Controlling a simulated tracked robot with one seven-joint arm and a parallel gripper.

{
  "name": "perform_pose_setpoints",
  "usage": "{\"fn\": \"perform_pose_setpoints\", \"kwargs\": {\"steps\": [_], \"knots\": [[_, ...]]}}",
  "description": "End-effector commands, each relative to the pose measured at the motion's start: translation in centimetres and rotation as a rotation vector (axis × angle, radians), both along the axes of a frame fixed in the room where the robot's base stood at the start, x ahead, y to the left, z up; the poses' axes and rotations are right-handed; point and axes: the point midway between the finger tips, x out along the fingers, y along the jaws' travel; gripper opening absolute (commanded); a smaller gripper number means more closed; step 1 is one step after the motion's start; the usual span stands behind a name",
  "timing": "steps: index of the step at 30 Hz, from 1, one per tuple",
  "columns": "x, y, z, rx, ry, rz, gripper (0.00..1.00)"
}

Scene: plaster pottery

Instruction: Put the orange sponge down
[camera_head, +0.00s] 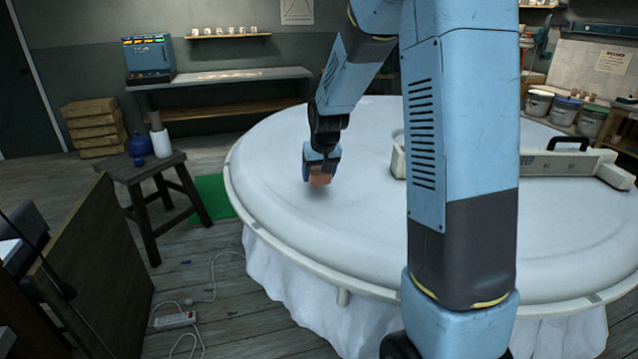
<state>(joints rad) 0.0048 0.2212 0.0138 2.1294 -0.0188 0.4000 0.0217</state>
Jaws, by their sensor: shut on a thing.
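The orange sponge (319,179) is in my gripper (320,170), which points down over the left part of the large round white table (350,234). The gripper is shut on the sponge, and its fingers partly hide it. The sponge is at or just above the white surface; I cannot tell whether it touches. A faint shadow lies under it.
A white mould-like object with a black handle (568,143) lies on the table at the right. My arm hides the middle of the table. A wooden stool (150,170) with a blue vase (138,147) and a white bottle (161,143) stands left. White surface around the sponge is clear.

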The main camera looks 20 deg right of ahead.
Motion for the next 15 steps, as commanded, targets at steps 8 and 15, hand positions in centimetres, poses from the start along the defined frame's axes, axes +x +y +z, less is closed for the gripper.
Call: {"fn": "perform_pose_setpoints", "kwargs": {"steps": [8, 15], "knots": [[1.0, 0.2, -1.3, 0.000, 0.002, 0.001, 0.41], [0.9, 0.2, -4.0, 0.000, -0.001, 0.000, 0.41]]}}
